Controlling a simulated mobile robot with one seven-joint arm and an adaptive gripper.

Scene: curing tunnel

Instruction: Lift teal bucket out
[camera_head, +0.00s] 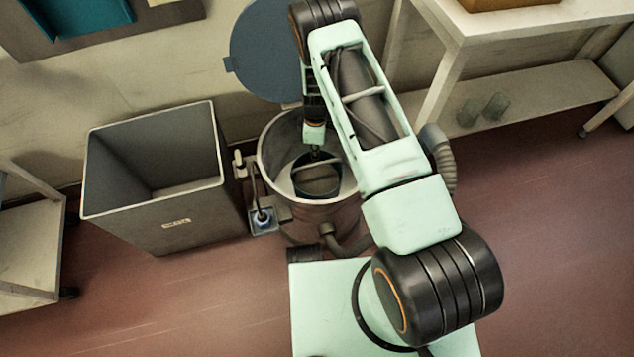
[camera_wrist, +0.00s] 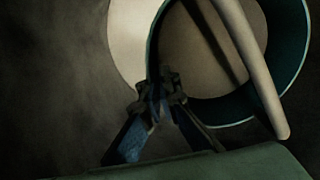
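The teal bucket (camera_head: 318,188) is dark inside and sits within a round grey metal vessel (camera_head: 270,165). In the wrist view its teal rim (camera_wrist: 300,60) curves around a shadowed interior, and a pale bar (camera_wrist: 255,70), seemingly its handle, crosses the opening. My gripper (camera_head: 315,152) reaches down into the vessel at the bucket's far edge. In the wrist view the gripper's fingertips (camera_wrist: 165,88) come together around the near rim wall, apparently closed on it. The bucket's bottom is hidden, so I cannot tell whether it is raised.
The vessel's round blue-grey lid (camera_head: 265,50) stands open behind it. A large open grey bin (camera_head: 165,215) is to the left. A pale table (camera_head: 540,22) with a lower shelf is at the right. A hose and small fittings flank the vessel. The red floor at right is clear.

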